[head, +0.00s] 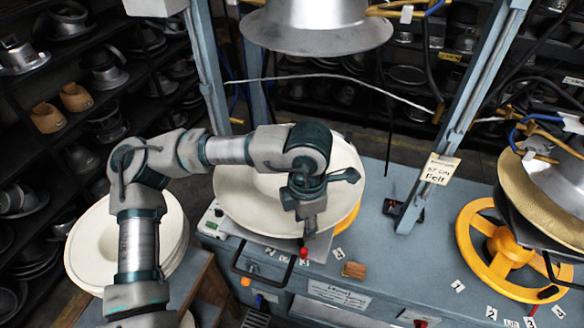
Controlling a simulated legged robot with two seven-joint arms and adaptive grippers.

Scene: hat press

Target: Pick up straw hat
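A wide cream hat (240,200) lies brim-out on the left press bed, below the raised metal press head (318,25). My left arm reaches across it, and my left gripper (312,205) is above the right part of this hat. The arm hides much of the crown. I cannot tell whether the gripper touches the hat or how far its fingers are apart. A tan, woven-looking straw hat (535,195) is at the right edge, partly covered by a second metal press head (560,180). My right gripper is not in view.
A stack of cream hats (88,255) stands at the left, partly behind my arm. A yellow handwheel (480,245) is on the right of the blue press table (410,270). A blue-grey post (455,120) rises beside the press. Shelves of metal hat forms line the back.

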